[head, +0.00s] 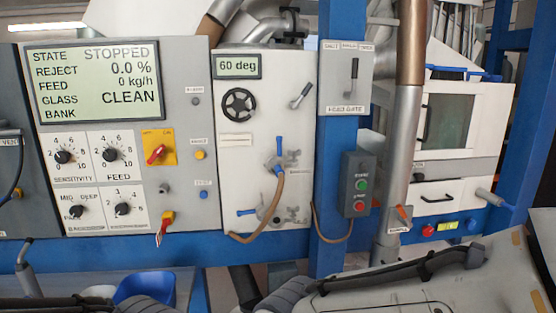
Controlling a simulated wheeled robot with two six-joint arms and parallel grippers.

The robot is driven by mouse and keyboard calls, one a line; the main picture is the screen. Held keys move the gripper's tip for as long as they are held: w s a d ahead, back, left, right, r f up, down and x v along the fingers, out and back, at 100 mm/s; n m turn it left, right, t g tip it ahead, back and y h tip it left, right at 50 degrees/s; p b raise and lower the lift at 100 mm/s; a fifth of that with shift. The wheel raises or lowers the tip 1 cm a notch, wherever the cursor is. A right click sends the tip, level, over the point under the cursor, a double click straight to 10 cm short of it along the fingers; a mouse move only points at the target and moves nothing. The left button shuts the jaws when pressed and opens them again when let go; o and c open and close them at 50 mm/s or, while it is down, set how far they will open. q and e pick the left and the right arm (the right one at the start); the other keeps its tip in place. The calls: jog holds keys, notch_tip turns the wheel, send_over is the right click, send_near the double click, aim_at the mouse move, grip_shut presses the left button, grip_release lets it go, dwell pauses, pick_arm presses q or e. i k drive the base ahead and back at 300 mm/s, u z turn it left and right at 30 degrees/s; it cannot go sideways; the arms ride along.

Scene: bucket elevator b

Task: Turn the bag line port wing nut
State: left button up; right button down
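On the white panel in the head view, a metal port fitting with blue wing-like parts (279,158) sits right of centre. A brown hose (276,200) runs from it down and to the left. A second, lower fitting (268,213) has a blue lever on its left side and grey metal parts. The labels beside both fittings are too small to read, so I cannot tell which one is the bag line port. I see no gripper fingers in this view, and nothing is touching either fitting.
Left of the fittings is a control panel with a display (93,82) reading STOPPED. A blue post (335,150) and a green-and-red button box (358,183) stand to the right. My dark arm parts cross the bottom. A blue bin (146,288) sits low at left.

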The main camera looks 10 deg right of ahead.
aim_at(294, 154)
jog(key=u, duration=0.8)
jog(key=i, duration=0.75)
jog(key=z, duration=1.5)
